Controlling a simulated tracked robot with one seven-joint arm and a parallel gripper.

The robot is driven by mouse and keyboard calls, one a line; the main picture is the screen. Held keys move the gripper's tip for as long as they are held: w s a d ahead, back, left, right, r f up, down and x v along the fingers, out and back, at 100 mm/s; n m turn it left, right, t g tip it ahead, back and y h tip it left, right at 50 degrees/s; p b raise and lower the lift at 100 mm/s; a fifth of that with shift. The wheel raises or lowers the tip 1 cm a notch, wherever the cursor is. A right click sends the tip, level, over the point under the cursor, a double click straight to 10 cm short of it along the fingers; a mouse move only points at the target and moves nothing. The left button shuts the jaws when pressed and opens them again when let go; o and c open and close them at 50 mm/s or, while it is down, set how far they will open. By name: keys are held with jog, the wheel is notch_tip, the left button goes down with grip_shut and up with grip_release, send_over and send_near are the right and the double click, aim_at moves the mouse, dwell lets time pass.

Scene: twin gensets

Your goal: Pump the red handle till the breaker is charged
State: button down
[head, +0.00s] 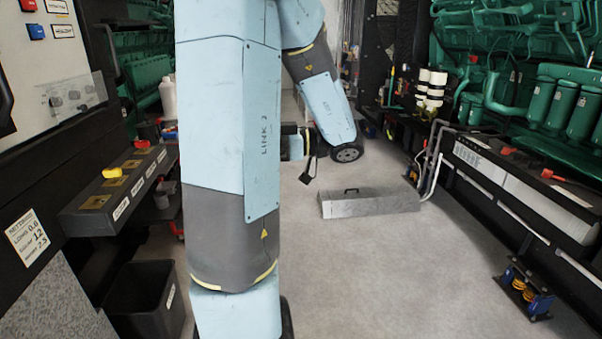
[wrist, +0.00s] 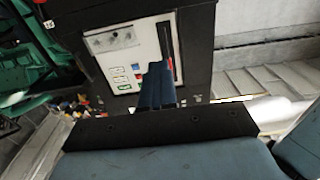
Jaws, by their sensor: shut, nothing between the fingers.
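The breaker panel (wrist: 128,62) is a pale plate on a black cabinet in the wrist view, with small coloured buttons and a clear window. A dark upright slot beside its right edge shows a narrow red part (wrist: 169,66), which may be the red handle; my fingers partly cover that area. My gripper (wrist: 155,68) is shut, its dark blue fingers together in front of the panel. I cannot tell if they touch anything. In the head view the panel (head: 45,62) is cut off at the left edge, and my arm hides much of the middle.
A ledge with yellow and red padlock-like pieces (head: 112,190) juts from the left cabinet above a black bin (head: 145,297). A grey metal box (head: 368,203) lies on the floor. Green engines (head: 560,100) line the right. The floor between is mostly clear.

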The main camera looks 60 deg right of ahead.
jog(key=s+d+f, duration=0.7)
jog(key=s+f, duration=0.2)
jog(key=s, duration=0.1)
jog(key=shift+f, duration=0.15)
dwell(0.4)
jog(key=shift+d, duration=0.1)
jog(key=s+d+f, duration=0.7)
jog(key=s+d, duration=0.2)
jog(key=s, duration=0.4)
jog(key=s+d+f, duration=0.8)
jog(key=s+d, duration=0.1)
jog(key=s, duration=0.3)
jog(key=shift+s+d, duration=0.35)
dwell(0.4)
jog(key=s+d, duration=0.1)
jog(key=s+d+f, duration=0.1)
jog(key=s, duration=0.1)
jog(key=s+d+f, duration=0.1)
jog(key=shift+s+d, duration=0.1)
jog(key=shift+s, duration=0.1)
dwell(0.5)
